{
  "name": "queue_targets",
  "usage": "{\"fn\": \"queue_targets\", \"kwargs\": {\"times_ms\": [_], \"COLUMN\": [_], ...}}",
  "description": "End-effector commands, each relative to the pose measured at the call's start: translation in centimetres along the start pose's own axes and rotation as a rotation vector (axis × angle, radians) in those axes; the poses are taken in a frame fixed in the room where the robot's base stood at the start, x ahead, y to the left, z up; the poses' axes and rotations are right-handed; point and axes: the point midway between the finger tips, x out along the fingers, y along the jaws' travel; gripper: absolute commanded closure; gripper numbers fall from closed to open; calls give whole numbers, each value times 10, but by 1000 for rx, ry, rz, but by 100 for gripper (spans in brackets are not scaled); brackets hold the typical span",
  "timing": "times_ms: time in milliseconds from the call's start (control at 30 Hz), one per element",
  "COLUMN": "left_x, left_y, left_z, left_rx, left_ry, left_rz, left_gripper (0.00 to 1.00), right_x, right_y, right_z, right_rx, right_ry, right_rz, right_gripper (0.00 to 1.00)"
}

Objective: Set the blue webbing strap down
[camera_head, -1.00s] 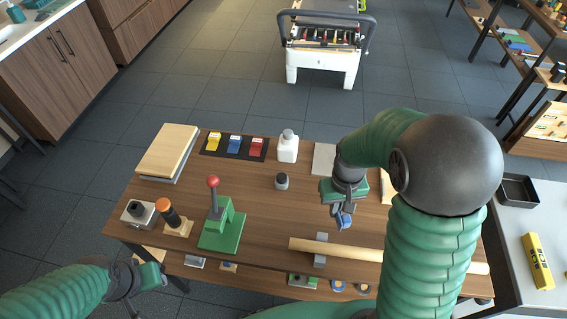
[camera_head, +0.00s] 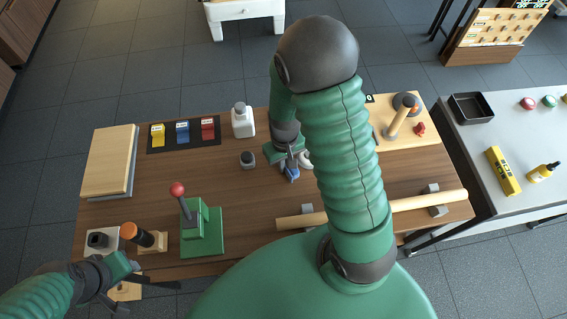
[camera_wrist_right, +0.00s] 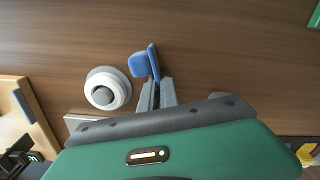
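The blue webbing strap (camera_head: 291,173) is a small folded blue piece at the tips of my right gripper (camera_head: 289,163), over the bare middle of the wooden table (camera_head: 255,193). In the right wrist view the strap (camera_wrist_right: 144,62) sticks out between the two nearly closed fingers of the right gripper (camera_wrist_right: 156,88). I cannot tell whether the strap touches the tabletop. My left gripper (camera_head: 137,293) is at the table's front left corner, its dark fingers apart and empty.
A white round object (camera_wrist_right: 107,90) is just left of the strap in the wrist view. A small dark-capped jar (camera_head: 247,159), white bottle (camera_head: 243,121), green lever press (camera_head: 203,228) and wooden rod (camera_head: 420,201) are around. Bare wood lies between jar and rod.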

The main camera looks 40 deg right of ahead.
Motion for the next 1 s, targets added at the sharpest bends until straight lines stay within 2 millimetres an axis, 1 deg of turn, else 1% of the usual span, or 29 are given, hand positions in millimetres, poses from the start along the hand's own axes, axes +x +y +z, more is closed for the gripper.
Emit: {"fn": "queue_targets", "kwargs": {"times_ms": [100, 233, 300, 400, 433, 733, 867, 967, 1000], "left_x": [0, 4, 2, 2, 2, 1, -2, -4, -6], "left_y": [0, 0, 0, 0, 0, 0, 0, 0, 0], "left_z": [0, 1, 1, 1, 1, 0, 0, -1, -1], "left_rx": [0, 0, 0, 0, 0, 0, 0, 0, 0], "left_ry": [0, 0, 0, 0, 0, 0, 0, 0, 0], "left_rz": [0, 0, 0, 0, 0, 0, 0, 0, 0], "left_gripper": [64, 64, 64, 64, 64, 64, 64, 64, 64], "right_x": [0, 5, 4, 4, 4, 1, -13, -38, -49], "right_y": [0, 0, 0, 0, 0, 0, 0, -1, 0], "right_z": [0, 0, 0, 0, 0, 0, -1, -2, -2], "right_rx": [0, 0, 0, 0, 0, 0, 0, -2, 0], "right_ry": [-1, -3, -3, -3, -3, -2, 2, 4, 5], "right_rz": [0, -1, 0, 0, 0, -1, -1, -1, -1], "right_gripper": [100, 100, 89, 76, 73, 73, 73, 73, 73]}}
